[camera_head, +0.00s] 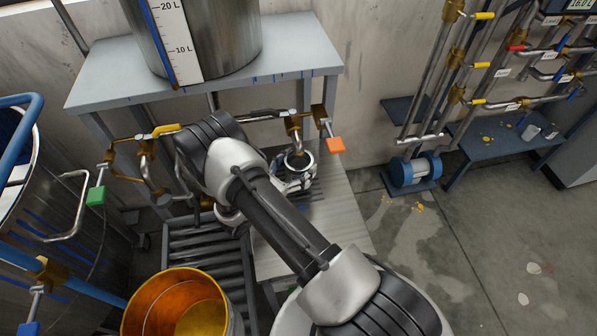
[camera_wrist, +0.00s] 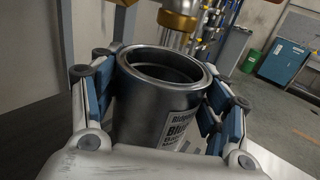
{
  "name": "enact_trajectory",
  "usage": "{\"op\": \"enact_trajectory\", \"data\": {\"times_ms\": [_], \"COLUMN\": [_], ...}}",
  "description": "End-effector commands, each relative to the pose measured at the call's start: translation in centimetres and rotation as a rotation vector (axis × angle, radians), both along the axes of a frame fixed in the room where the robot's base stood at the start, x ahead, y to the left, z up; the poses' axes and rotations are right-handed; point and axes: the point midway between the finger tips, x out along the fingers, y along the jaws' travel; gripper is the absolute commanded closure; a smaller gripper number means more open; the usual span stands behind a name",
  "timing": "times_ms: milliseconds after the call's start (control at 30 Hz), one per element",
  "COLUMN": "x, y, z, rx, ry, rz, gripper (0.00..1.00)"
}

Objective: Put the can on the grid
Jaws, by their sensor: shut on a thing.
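An open metal can (camera_wrist: 150,110) with a white printed label stands upright between the blue-padded fingers of my gripper (camera_wrist: 155,100). In the head view the can's rim (camera_head: 300,151) shows below a brass tap (camera_head: 294,124) with an orange handle. My gripper (camera_head: 292,178) is shut around the can's sides. A dark slotted grid (camera_head: 316,196) shows in the metal table top, beside and partly behind my gripper. I cannot tell whether the can's base touches it. In the wrist view the brass nozzle (camera_wrist: 180,22) is just beyond and above the can's rim. The inside of the can looks dark.
A raised bench (camera_head: 290,70) with a large steel tank (camera_head: 220,40) stands behind. A roller conveyor (camera_head: 205,245) and a yellow-lined bucket (camera_head: 185,305) are at the left. A second tap with a green handle (camera_head: 96,196) is further left.

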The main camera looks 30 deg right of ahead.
Motion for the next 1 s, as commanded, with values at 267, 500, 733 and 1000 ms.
{"op": "enact_trajectory", "data": {"times_ms": [267, 500, 733, 1000], "x": [0.0, 0.1, 0.1, 0.1], "y": [-0.2, -0.2, -0.2, -0.2], "z": [-2.8, -3.5, -4.0, -3.8], "rx": [-0.001, -0.001, -0.001, 0.0], "ry": [0.002, 0.0, 0.0, 0.0], "rz": [0.001, 0.001, 0.001, 0.001], "gripper": [0.6, 0.6, 0.6, 0.14]}}
